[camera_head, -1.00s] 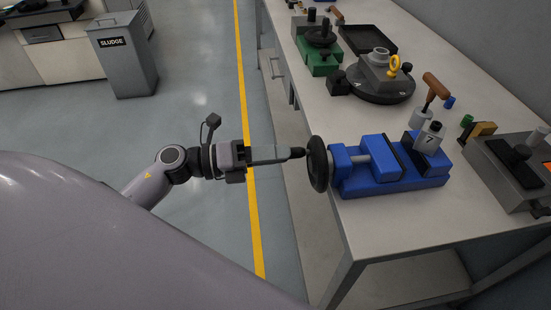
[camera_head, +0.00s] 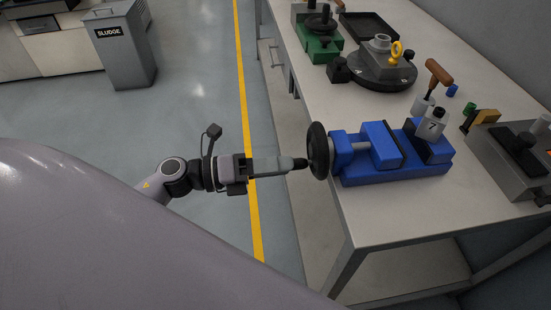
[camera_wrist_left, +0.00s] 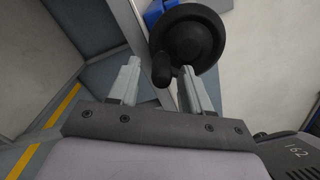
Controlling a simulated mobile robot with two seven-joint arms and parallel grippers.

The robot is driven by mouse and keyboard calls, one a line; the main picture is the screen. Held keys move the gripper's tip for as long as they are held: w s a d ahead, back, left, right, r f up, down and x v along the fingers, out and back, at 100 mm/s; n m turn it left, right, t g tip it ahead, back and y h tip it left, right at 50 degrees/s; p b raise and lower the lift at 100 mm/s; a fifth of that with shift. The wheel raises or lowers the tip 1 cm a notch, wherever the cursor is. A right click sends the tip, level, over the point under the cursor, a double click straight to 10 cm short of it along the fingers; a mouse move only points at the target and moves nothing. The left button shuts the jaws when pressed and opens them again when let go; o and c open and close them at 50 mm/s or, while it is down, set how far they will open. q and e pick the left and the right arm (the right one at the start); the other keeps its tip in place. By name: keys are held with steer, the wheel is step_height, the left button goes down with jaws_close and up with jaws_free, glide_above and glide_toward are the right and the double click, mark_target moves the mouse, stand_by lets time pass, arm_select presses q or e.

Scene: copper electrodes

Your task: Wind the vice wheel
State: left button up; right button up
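The blue vice (camera_head: 395,172) stands on the bench, with its black wheel (camera_head: 318,140) at the left end over the bench edge. The wheel also shows at the top of the left wrist view (camera_wrist_left: 190,38). Its dark handle (camera_wrist_left: 162,72) sticks out toward my left gripper (camera_head: 290,164). A clear gap shows on the left side of the handle. My right gripper is out of view.
On the bench (camera_head: 375,228) are a round black table with a yellow ring (camera_head: 381,70), a green vice (camera_head: 318,45), a wooden-handled tool (camera_head: 438,75) and a grey machine (camera_head: 510,165). A sludge bin (camera_head: 125,55) stands on the floor.

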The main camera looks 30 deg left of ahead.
arm_select(q)
steer(key=b+v, duration=0.1)
steer(key=v, duration=0.5)
stand_by(0.4)
steer(key=b+v, duration=0.1)
steer(key=v, duration=0.6)
steer(key=shift+r, duration=0.1)
stand_by(0.4)
